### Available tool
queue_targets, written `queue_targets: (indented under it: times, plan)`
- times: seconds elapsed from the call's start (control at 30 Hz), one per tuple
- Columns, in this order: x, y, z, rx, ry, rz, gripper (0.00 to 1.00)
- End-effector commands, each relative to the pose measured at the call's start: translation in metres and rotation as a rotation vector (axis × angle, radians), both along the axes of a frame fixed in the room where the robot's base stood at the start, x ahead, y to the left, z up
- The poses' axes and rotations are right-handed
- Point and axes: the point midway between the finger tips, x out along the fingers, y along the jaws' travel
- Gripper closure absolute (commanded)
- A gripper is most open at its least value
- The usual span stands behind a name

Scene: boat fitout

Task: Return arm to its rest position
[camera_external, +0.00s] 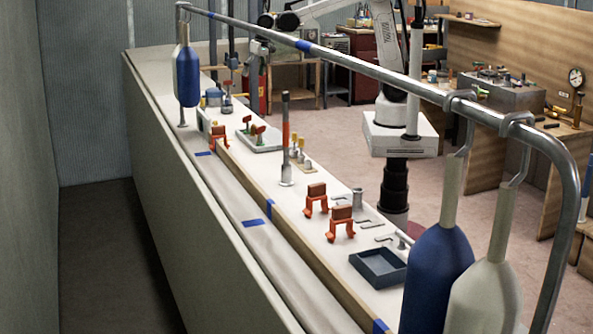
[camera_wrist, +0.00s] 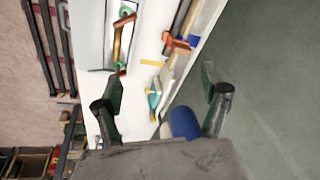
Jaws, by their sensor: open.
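My gripper (camera_wrist: 163,80) is open in the wrist view, its two dark fingers spread apart with nothing held between them. Below it is the white side deck (camera_wrist: 140,60), with a teal and yellow tool (camera_wrist: 154,98) seen in the gap. A blue fender (camera_wrist: 183,122) shows close to the right finger. In the external view my white arm (camera_external: 389,45) rises behind the deck and reaches left along its far side. Its gripper end is small there, near the far part of the deck, and its fingers are hard to make out.
A steel rail (camera_external: 350,68) runs above the deck, with a blue fender (camera_external: 437,280) and a white fender (camera_external: 485,300) hanging in front. Orange clamps (camera_external: 341,222), a dark tray (camera_external: 379,267) and an upright post (camera_external: 286,140) stand on the deck. Workbenches line the back.

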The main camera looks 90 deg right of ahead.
Motion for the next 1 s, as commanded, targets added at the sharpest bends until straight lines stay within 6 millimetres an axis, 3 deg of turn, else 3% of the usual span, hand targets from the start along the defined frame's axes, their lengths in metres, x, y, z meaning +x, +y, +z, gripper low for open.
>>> queue_targets:
  times: [0.2, 0.47, 0.77, 1.0]
  plan:
    - [-0.059, 0.0, 0.021, -0.033, -0.066, 0.116, 0.23]
    - [-0.126, 0.0, 0.031, -0.084, -0.144, 0.254, 0.23]
    - [-0.201, 0.0, 0.023, -0.157, -0.231, 0.407, 0.23]
    - [-0.256, 0.0, 0.002, -0.223, -0.298, 0.525, 0.23]
